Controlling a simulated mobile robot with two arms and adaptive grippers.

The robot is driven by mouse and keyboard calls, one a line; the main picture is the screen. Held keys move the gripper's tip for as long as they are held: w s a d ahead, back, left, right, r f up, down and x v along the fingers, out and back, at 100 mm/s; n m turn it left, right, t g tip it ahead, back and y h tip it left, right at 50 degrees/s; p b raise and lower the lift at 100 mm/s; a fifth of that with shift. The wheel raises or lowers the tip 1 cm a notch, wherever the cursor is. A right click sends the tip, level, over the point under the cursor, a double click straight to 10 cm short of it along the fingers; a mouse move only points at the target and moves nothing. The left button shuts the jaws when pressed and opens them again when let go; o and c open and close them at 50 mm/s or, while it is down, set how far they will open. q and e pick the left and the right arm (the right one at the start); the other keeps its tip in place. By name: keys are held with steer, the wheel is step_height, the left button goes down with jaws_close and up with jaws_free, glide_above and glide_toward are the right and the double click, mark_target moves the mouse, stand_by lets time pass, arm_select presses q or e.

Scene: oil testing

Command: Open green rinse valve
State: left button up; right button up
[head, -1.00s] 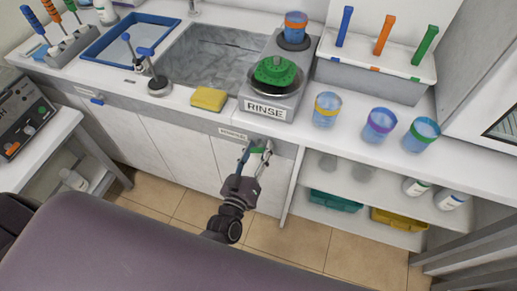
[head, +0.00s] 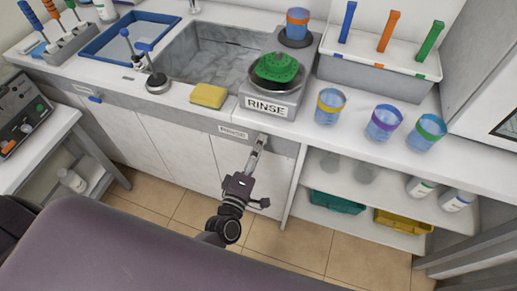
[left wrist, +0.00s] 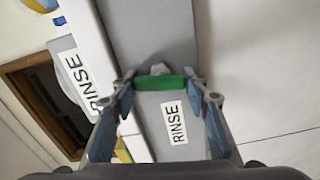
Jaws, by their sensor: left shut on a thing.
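The green rinse valve handle (left wrist: 160,83) shows as a short green bar in the left wrist view, on the grey front panel beside a small RINSE label (left wrist: 177,122). My left gripper (left wrist: 160,86) has its blue-padded fingers at the two ends of the bar and is shut on it. In the head view, my left gripper (head: 261,140) reaches the counter's front panel below the large RINSE sign (head: 265,106). Its fingers overlap there and hide the handle. My right gripper is not in view.
The rinse station holds a green disc (head: 277,68) above the sign. A yellow sponge (head: 208,96) lies near the counter edge, left of the sign. Several cups, including a yellow-rimmed cup (head: 329,106), stand at right.

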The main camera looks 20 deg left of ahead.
arm_select(q)
steer(key=shift+f+n, duration=0.1)
steer(key=shift+n, duration=0.8)
steer(key=shift+b, duration=0.3)
steer(key=o, duration=1.2)
